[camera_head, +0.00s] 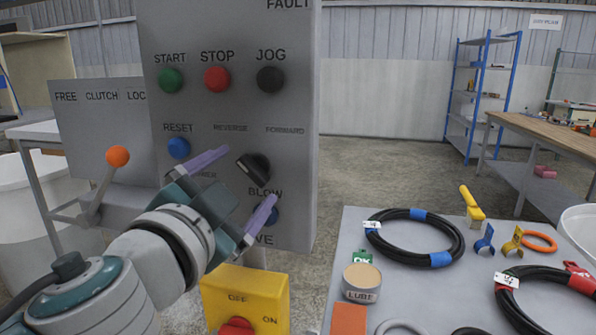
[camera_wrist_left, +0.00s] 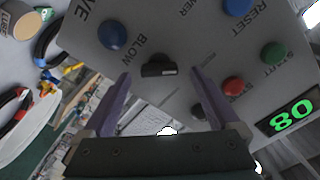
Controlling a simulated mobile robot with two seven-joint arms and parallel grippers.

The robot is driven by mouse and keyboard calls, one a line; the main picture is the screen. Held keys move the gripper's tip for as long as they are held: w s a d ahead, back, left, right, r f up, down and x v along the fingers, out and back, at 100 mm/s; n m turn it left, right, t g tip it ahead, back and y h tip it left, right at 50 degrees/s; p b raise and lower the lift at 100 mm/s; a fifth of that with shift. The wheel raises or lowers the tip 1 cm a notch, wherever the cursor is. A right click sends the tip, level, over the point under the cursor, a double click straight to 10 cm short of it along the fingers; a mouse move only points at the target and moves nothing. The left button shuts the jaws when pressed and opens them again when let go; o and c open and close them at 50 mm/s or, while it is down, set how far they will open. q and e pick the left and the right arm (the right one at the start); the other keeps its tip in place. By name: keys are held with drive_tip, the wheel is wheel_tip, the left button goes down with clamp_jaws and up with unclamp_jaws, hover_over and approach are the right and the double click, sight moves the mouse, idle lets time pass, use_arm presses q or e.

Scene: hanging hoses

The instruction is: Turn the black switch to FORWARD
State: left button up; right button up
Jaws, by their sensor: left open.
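The black switch (camera_head: 258,167) sits on the grey control panel (camera_head: 230,35), below the REVERSE and FORWARD labels and above the BLOW label. Its bar handle lies tilted in the head view; I cannot clearly tell which label it points at. In the left wrist view the switch (camera_wrist_left: 157,69) shows as a short black bar with a pale mark at one end. My left gripper (camera_head: 251,174) is open in front of the panel. Its two purple fingers stand on either side of the switch, with a gap to it in the left wrist view. My right gripper is not in view.
Close by are a blue RESET button (camera_head: 178,148), a blue button (camera_head: 268,215) by BLOW and a black JOG button (camera_head: 270,79). An orange-knobbed lever (camera_head: 117,156) stands left. A yellow OFF/ON box (camera_head: 245,295) is below. A table with coiled hoses (camera_head: 413,238) is right.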

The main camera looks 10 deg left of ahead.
sight(255, 170)
use_arm(q)
drive_tip(key=shift+w+d, duration=0.1)
drive_tip(key=shift+w, duration=1.2)
drive_tip(key=shift+c, duration=0.3)
drive_tip(key=c, duration=1.3)
drive_tip(key=shift+m, duration=0.4)
drive_tip(key=m, duration=0.3)
drive_tip(key=shift+m, duration=2.5)
